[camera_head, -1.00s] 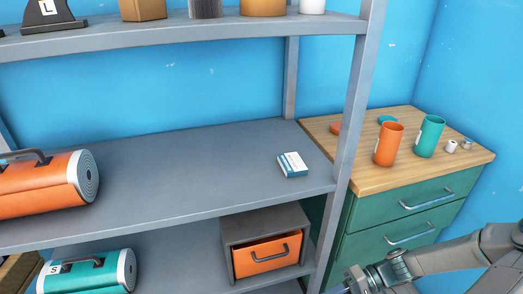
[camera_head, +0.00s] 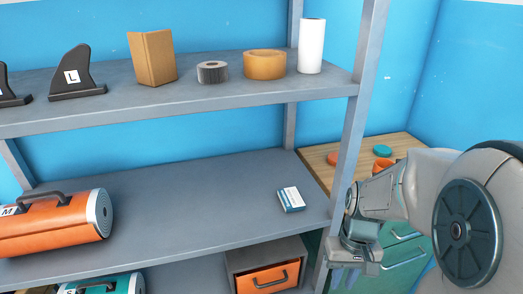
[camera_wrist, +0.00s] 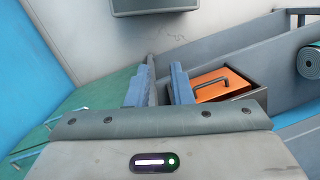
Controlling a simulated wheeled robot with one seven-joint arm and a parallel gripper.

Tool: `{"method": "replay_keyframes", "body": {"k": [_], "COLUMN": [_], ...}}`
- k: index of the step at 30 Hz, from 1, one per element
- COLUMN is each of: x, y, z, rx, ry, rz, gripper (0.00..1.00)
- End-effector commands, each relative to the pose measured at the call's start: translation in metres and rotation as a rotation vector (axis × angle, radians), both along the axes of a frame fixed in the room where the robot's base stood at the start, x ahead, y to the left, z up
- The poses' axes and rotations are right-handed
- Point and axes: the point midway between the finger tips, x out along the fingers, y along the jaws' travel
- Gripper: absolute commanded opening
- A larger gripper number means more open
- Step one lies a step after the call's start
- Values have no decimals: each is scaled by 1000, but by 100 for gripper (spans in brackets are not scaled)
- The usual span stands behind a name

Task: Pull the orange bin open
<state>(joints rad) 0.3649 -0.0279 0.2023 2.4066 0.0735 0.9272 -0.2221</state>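The orange bin (camera_head: 262,281) sits in a grey box-shaped housing (camera_head: 268,252) on the lower shelf, its dark handle facing out. Its front looks flush with the housing, and its lower part is cut off by the head view's bottom edge. In the wrist view the orange bin (camera_wrist: 222,82) lies just right of my fingers, handle in sight. My gripper (camera_head: 350,276) is in front of the right shelf post, to the right of the bin. In the wrist view my gripper (camera_wrist: 160,75) shows two blue fingers apart with nothing between them. It does not touch the handle.
The shelf post (camera_head: 345,150) stands between the bin and the green drawer cabinet (camera_head: 405,255). A small box (camera_head: 291,199) and an orange roll bag (camera_head: 55,224) lie on the middle shelf. A teal bag (camera_head: 105,285) is at lower left.

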Motion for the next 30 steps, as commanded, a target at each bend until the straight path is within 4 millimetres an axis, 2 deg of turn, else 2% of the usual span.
{"method": "replay_keyframes", "body": {"k": [1, 6, 12, 15, 16, 18, 30], "x": [-2, -9, -21, -25, -25, -26, -26], "y": [5, 16, 27, 30, 31, 32, 32], "z": [24, 77, 120, 131, 133, 135, 135], "rx": [-29, -83, -90, -85, -83, -81, -80], "ry": [-48, -198, -339, -378, -386, -398, -400], "rz": [6, -8, -26, -32, -34, -36, -38], "gripper": [20, 20, 20, 20, 17, 0, 0]}}
